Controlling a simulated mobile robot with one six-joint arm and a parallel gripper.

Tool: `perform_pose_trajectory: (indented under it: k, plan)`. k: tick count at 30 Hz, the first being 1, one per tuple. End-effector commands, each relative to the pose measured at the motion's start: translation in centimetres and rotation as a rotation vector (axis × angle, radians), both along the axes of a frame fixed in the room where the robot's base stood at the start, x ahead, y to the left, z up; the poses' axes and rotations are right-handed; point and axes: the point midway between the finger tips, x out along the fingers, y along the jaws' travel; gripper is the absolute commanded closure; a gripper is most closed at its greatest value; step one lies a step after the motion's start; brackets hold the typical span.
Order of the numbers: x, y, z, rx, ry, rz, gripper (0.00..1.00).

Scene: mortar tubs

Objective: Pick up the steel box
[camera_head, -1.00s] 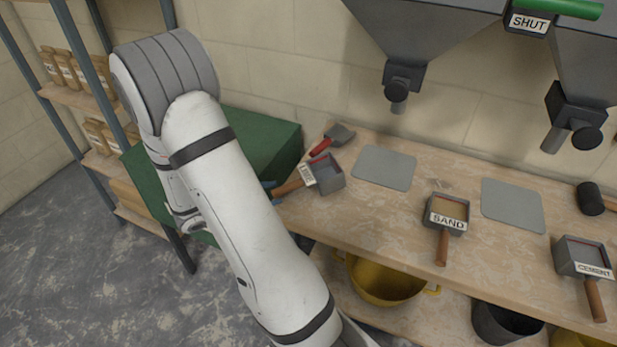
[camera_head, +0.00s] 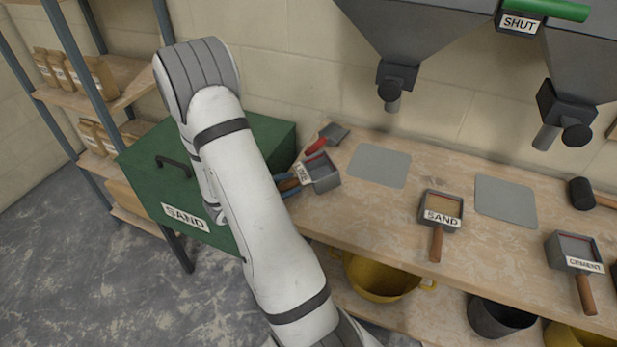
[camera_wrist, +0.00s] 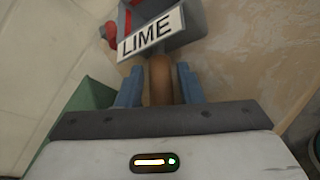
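A small open grey steel box (camera_head: 326,174) with a LIME label and a wooden handle lies at the left end of the workbench. In the wrist view the box (camera_wrist: 195,22) is at the top, its label facing me, partly cut off. Its brown handle runs down between the blue fingers of my gripper (camera_wrist: 160,68). My gripper also shows beside the box in the head view (camera_head: 287,187), partly behind my arm. The fingers stand either side of the handle with narrow gaps, so it looks open. Two similar steel boxes are labelled SAND (camera_head: 440,211) and CEMENT (camera_head: 575,251).
A red-handled trowel (camera_head: 326,140) lies just behind the LIME box. A green SAND bin (camera_head: 140,190) is left of the bench (camera_head: 385,225). Grey plates (camera_head: 379,165) lie under hoppers (camera_head: 420,40). A mallet (camera_head: 582,194) is at right. Buckets (camera_head: 375,280) stand below.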

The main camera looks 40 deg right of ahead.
Motion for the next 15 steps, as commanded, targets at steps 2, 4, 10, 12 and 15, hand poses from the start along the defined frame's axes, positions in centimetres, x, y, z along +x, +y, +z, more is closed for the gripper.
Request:
perform_pose_trajectory:
  k: [2,4,10,12,15]
  plan:
    - [0.01,0.03,0.0,0.0,0.0,0.0,0.68]
    - [0.01,0.04,0.01,0.0,0.0,0.0,0.74]
    - [0.01,0.07,0.01,0.0,0.0,0.0,0.91]
    - [0.04,0.09,0.02,0.0,0.0,0.002,0.96]
    - [0.04,0.09,0.02,0.0,0.0,0.002,1.0]
